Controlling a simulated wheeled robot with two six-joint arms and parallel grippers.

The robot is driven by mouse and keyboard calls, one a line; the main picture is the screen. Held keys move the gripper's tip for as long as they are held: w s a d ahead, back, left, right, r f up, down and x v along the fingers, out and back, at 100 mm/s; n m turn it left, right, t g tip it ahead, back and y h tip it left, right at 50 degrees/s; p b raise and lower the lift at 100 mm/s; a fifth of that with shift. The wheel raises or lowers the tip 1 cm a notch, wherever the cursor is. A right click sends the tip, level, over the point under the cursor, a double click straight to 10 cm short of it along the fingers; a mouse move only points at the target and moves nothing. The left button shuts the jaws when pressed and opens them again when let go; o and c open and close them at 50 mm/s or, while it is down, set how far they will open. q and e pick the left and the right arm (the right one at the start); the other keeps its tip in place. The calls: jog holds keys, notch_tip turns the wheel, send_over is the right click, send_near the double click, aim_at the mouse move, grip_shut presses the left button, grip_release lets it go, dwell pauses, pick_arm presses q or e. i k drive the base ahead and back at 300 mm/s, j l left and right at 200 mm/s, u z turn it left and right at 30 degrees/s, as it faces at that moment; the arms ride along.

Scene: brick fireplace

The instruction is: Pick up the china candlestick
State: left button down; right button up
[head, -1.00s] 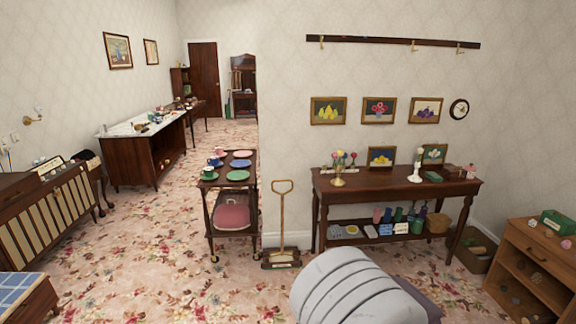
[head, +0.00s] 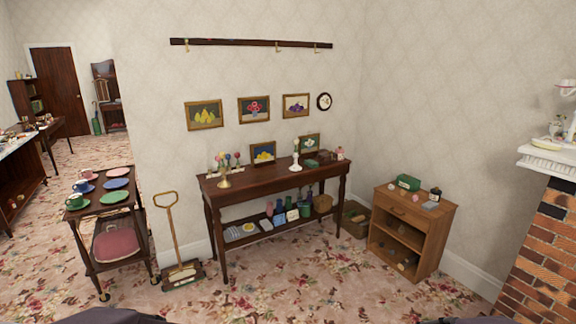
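A slim white object shaped like a candlestick (head: 296,158) stands upright on the dark wooden side table (head: 265,180) against the back wall. It is small in the head view, so I cannot tell its material. It stands right of centre on the tabletop, in front of small framed pictures. A brass-coloured candlestick-like holder (head: 224,179) stands near the left end of the same table. Neither gripper is in view, and nothing touches the white candlestick.
A tea trolley (head: 122,227) with plates and an upright carpet sweeper (head: 177,240) stand left of the table. A low wooden cabinet (head: 427,217) stands to its right, and a brick fireplace (head: 543,250) is at the right edge. Open carpet lies in front.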

aim_at(294, 167)
jog(key=i+u, duration=0.1)
jog(key=i, duration=0.4)
jog(key=i+u, duration=0.15)
jog(key=i, duration=0.35)
jog(key=i+u, duration=0.1)
jog(key=i, duration=0.4)
jog(key=i+l+u, duration=0.1)
jog(key=i, duration=0.4)
jog(key=i+l+u, duration=0.15)
jog(key=i, duration=0.35)
jog(key=i+l+u, duration=0.1)
jog(key=i, duration=0.35)
jog(key=i+l+u, duration=0.1)
jog(key=i+l, duration=0.25)
jog(key=i, duration=0.15)
jog(key=i+l+u, duration=0.1)
jog(key=i+l, duration=0.15)
jog(key=i, duration=0.2)
